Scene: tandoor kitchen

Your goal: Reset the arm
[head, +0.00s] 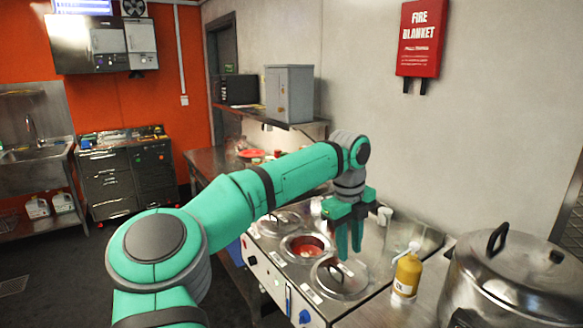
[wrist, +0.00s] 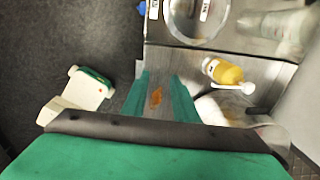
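My arm stretches across the head view from the lower left to the middle. My gripper (head: 349,237) points down above the steel counter unit (head: 385,262), near its round lids. Its two fingers are apart. In the wrist view my gripper (wrist: 160,95) also shows two fingers with a clear gap and nothing held between them. A small orange-brown spot shows beyond that gap; I cannot tell what it is.
A yellow bottle (head: 406,275) with a white pump stands right of my gripper. A large lidded steel pot (head: 515,275) is at the right. An open well with red contents (head: 306,247) lies left of the fingers. A shelf (head: 270,118) holds a grey box (head: 289,94).

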